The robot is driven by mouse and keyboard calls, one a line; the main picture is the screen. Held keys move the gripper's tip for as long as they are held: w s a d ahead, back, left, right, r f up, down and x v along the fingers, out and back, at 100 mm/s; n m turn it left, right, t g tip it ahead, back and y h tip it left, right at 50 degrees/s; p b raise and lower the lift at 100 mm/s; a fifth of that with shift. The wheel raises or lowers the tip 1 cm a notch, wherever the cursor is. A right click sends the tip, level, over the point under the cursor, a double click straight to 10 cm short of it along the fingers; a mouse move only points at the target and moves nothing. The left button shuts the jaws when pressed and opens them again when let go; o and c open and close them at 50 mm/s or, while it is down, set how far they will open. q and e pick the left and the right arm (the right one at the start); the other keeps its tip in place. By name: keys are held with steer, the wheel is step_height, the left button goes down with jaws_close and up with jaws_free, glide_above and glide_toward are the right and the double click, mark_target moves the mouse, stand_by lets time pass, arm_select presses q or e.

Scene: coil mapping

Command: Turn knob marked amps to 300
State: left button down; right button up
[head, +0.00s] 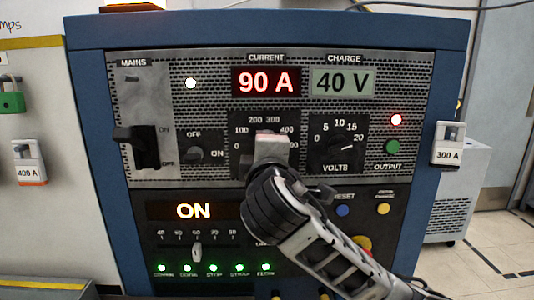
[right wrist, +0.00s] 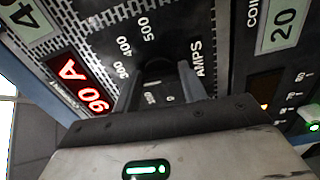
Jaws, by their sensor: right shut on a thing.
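The amps knob (right wrist: 158,68) is a dark knob on the panel, seen between my fingers in the right wrist view. Its dial shows 300, 400 and 500 on one side and AMPS on the other. My right gripper (right wrist: 158,88) is shut on the knob from the front. In the head view my right gripper (head: 271,148) covers the knob and part of its dial, leaving 100, 200, 300 and 400 readable. The knob's pointer is hidden, so its setting cannot be told. The red current display (head: 266,81) reads 90 A. My left gripper is not in view.
The volts knob (head: 344,148) sits close to the right of my gripper. A black mains lever (head: 145,147) and an off/on knob (head: 193,152) are to the left. The charge display (head: 343,82) reads 40 V. A tag marked 300 A (head: 448,146) hangs at the cabinet's right side.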

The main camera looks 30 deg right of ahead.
steer(key=shift+m, duration=1.2)
steer(key=o, duration=1)
